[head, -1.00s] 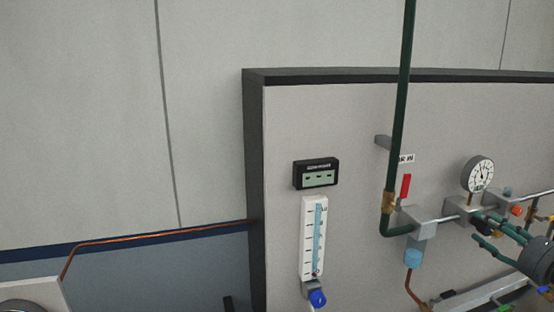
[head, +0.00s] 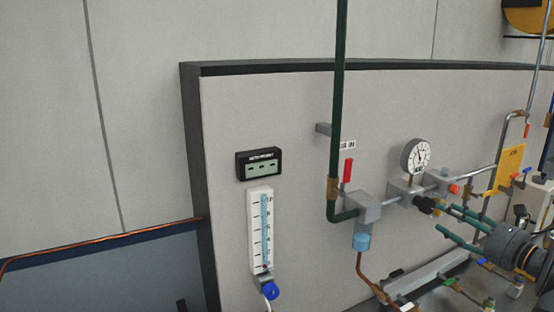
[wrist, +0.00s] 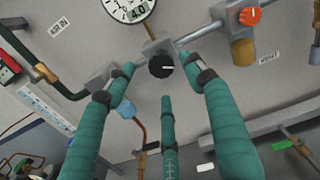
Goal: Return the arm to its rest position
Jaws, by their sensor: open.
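My gripper (head: 446,219) has teal fingers and is near the middle right of the head view, in front of the panel's pipework. In the wrist view, its three fingers (wrist: 163,80) are spread open with nothing held between them. A black knob (wrist: 160,67) on a grey valve block shows beyond the fingertips, between the two outer ones. In the head view this knob (head: 424,204) sits just left of the fingertips. The fingers appear apart from it, though the exact gap is hard to judge.
A round gauge (head: 416,156), a red-handled valve (head: 348,171) and a dark green pipe (head: 338,110) are left of my gripper. A yellow plate (head: 509,168) and more pipes stand to its right. A flowmeter (head: 261,230) hangs further left.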

